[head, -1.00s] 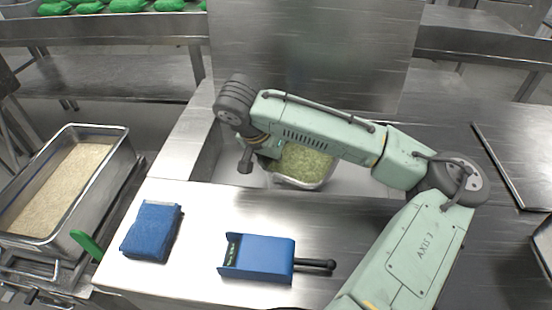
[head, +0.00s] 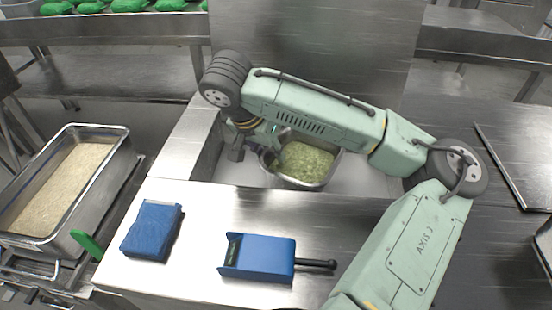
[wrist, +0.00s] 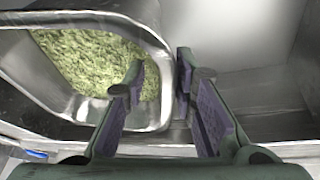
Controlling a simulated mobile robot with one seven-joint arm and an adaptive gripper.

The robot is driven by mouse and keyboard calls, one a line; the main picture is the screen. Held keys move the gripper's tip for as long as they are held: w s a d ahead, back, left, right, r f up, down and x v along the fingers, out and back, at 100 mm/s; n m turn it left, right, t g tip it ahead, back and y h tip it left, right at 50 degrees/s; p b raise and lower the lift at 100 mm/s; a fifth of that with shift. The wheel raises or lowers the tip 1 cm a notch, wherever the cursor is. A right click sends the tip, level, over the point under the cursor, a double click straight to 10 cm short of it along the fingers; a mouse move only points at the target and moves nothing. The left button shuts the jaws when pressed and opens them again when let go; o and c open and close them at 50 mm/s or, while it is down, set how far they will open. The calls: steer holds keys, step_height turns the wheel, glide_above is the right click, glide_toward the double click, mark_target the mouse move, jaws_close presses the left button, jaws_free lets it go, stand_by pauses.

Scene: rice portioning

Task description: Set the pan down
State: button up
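The pan (head: 326,178) is a steel container with pale green rice (head: 306,160) in it. It sits in the recessed well behind the near counter, and my arm hides part of its left and back side. In the wrist view the pan's rim (wrist: 160,112) runs between my fingers. My gripper (wrist: 158,72) is open, with one finger over the rice inside the wall and the other outside it. A gap shows between the inner finger and the wall. In the head view my gripper (head: 275,145) is at the pan's left end.
A deep steel bin (head: 112,180) of pale grain stands at left. The well's right part (head: 365,178) is clear.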

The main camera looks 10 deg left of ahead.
steer(key=v, duration=0.7)
steer(key=shift+s+r, duration=0.15)
steer(key=shift+o, duration=0.5)
stand_by(0.6)
